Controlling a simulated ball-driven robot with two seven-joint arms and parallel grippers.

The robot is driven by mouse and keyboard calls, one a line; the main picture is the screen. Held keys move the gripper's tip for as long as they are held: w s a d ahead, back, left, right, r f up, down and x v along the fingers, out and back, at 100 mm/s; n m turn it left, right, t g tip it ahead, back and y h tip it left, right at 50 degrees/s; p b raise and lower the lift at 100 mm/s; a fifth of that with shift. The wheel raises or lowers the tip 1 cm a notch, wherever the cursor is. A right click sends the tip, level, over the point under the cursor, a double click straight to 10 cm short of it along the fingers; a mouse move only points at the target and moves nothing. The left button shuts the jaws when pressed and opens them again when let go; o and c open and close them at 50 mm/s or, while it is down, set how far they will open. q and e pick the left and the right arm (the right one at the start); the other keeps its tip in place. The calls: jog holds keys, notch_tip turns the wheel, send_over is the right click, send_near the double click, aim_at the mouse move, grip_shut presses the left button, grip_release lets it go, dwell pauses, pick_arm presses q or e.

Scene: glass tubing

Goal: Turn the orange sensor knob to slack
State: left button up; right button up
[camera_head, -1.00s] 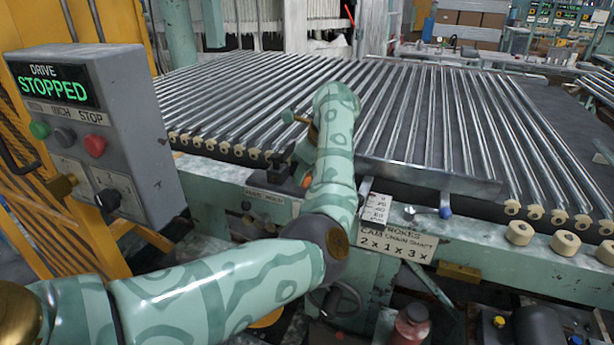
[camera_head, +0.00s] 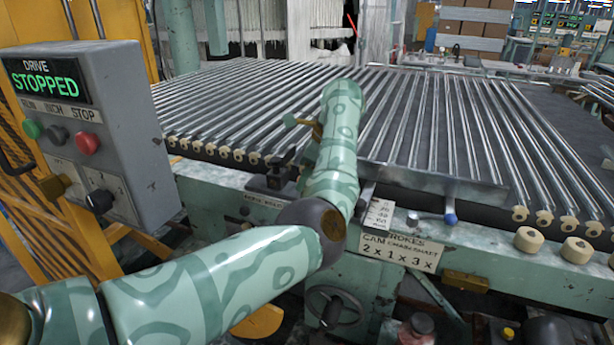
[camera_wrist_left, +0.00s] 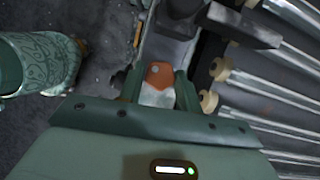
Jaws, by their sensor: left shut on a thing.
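The orange sensor knob (camera_wrist_left: 159,74) shows in the left wrist view, with a small pale round mark near its top. My left gripper (camera_wrist_left: 157,88) is shut on it, a dark green finger on each side. A whitish patch shows on or just below the knob, between the fingers. In the head view my left arm covers both the knob and the fingers. My right gripper is in neither view. No slack marking can be read.
Steel rollers (camera_head: 440,130) lie beyond the green frame rail. A grey control box (camera_head: 140,125) at the left reads STOPPED.

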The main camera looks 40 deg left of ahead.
pick_arm(q)
jog(key=shift+d, duration=0.1)
jog(key=o, duration=1)
jog(key=shift+c, duration=0.2)
jog(key=v, duration=1.6)
jog(key=shift+p, duration=0.3)
jog(key=shift+w+r, duration=0.1)
jog(key=shift+r, duration=0.05)
